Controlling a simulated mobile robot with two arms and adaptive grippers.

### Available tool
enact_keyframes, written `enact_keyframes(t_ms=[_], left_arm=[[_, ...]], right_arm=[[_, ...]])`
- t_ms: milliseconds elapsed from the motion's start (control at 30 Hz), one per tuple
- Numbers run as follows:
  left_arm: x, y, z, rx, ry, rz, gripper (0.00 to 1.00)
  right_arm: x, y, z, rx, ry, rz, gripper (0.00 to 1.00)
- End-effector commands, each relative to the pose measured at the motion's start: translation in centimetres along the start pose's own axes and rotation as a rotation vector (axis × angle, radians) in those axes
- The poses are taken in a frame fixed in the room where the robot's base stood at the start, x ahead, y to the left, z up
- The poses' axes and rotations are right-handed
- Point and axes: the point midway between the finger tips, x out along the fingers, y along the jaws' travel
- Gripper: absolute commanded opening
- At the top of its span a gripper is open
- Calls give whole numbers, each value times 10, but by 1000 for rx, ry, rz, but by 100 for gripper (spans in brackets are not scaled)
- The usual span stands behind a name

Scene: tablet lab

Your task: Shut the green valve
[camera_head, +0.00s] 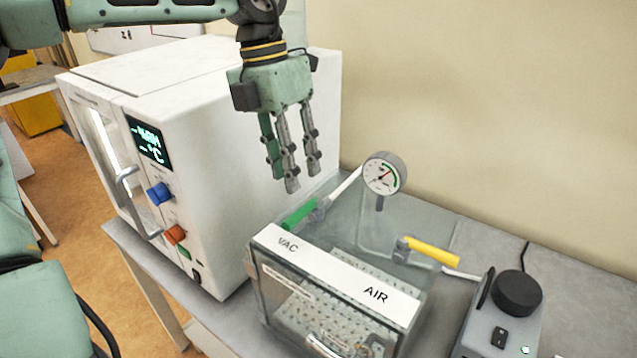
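The green valve handle (299,214) sits at the back left of a clear chamber, on the side labelled VAC. It lies roughly in line with the white tube (346,185) that runs up behind it. My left gripper (294,180) hangs above and slightly behind the green handle, fingers pointing down. Its fingers are apart, with nothing between them, and it does not appear to touch the handle. My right gripper is not in view.
A yellow handle (432,251) is on the chamber's AIR side. A pressure gauge (385,173) stands up behind the clear chamber (345,268). A white oven (235,150) is close on the left. A grey device with a black knob (516,293) stands at right.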

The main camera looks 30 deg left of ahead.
Motion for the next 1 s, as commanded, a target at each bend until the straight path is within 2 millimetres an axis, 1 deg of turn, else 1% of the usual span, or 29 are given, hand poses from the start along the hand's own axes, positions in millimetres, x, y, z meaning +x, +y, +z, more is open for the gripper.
enact_keyframes(t_ms=[67,133,333,400,467,567,667,700,800,867,933,1000], left_arm=[[2,-1,-1,2,4,2,32],[8,0,-1,2,5,1,32],[39,0,-1,1,6,1,32],[50,0,-2,1,5,0,32],[59,0,-1,0,5,0,32],[69,0,-1,0,3,2,32],[75,0,0,1,1,1,32],[76,0,0,1,0,1,32],[78,0,0,0,-1,1,32],[78,0,0,0,-1,1,32],[77,0,0,0,-1,1,32],[77,0,0,0,-1,1,25]], right_arm=[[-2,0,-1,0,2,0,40],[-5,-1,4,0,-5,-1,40],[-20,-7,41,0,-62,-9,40],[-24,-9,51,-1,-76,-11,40],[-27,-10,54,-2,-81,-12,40],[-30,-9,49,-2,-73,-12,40],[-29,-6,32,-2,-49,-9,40],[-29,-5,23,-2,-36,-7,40],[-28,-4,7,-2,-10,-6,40],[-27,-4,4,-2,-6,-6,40],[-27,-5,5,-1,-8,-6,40],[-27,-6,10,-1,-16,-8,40]])
